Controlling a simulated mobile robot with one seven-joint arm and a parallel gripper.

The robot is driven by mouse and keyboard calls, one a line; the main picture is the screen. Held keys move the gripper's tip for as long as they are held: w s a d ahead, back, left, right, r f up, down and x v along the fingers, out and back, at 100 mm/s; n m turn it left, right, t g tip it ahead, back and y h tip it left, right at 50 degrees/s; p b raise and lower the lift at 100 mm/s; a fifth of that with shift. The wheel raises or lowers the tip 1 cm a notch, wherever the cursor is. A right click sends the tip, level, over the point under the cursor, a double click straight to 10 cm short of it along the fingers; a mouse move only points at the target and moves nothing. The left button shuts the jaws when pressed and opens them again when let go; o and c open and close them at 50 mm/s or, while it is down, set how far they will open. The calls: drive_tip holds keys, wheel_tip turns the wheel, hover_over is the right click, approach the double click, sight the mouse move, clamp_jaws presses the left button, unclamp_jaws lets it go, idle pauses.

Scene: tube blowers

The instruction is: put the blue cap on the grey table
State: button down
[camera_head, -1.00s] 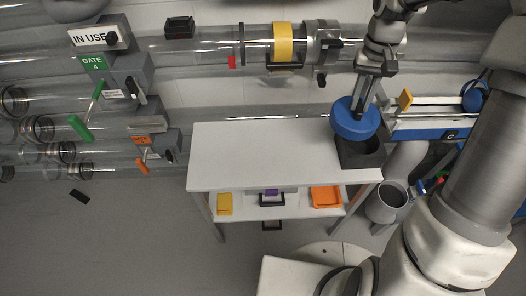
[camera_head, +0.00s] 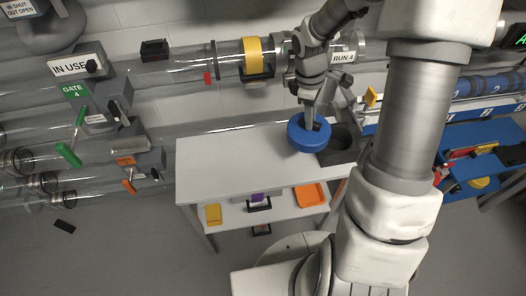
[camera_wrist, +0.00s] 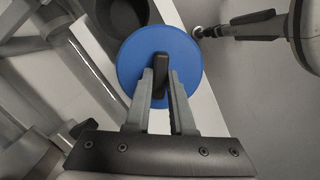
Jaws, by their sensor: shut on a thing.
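The blue cap (camera_head: 300,134) is a round disc with a dark handle bar across its middle. My gripper (camera_head: 310,121) is shut on that handle, seen from behind in the wrist view (camera_wrist: 160,85), where the cap (camera_wrist: 187,62) fills the centre. The grey table (camera_head: 225,165) is a light grey top with a lower shelf. In the head view the cap shows over the right part of the tabletop, just left of the dark cup. Whether it touches the top cannot be told.
A dark open cup (camera_head: 342,146) stands at the table's right end, close beside the cap. The left and middle of the tabletop are clear. The lower shelf holds a yellow block (camera_head: 213,214) and an orange tray (camera_head: 310,195). Clear tubes run behind the table.

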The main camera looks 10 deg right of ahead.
sight(321, 133)
drive_tip(key=d+n, duration=0.1)
drive_tip(key=s+n, duration=0.1)
drive_tip(key=n, duration=0.1)
drive_tip(key=s+d+f+n+p, duration=0.1)
drive_tip(key=n, duration=0.1)
drive_tip(key=shift+d, duration=0.3)
drive_tip(key=shift+s+d+f+n+t, duration=0.2)
drive_tip(key=shift+s+n+t, duration=0.1)
drive_tip(key=shift+n, duration=0.5)
drive_tip(key=shift+a+f, duration=0.25)
drive_tip(key=shift+f, duration=0.05)
drive_tip(key=shift+w+a+f+b, duration=0.65)
drive_tip(key=shift+a+f+b, duration=0.2)
drive_tip(key=shift+a+f, duration=0.9)
drive_tip(key=shift+w+a+f+b, duration=0.7)
drive_tip(key=shift+a+f+b, duration=0.15)
drive_tip(key=shift+a+f, duration=0.9)
drive_tip(key=shift+w+a+f+b, duration=0.65)
drive_tip(key=shift+a+f+b, duration=0.2)
drive_tip(key=shift+a+f, duration=0.9)
drive_tip(key=shift+f, duration=0.15)
drive_tip(key=c, duration=0.8)
unclamp_jaws()
drive_tip(key=shift+o, duration=0.2)
drive_tip(key=shift+d, duration=0.1)
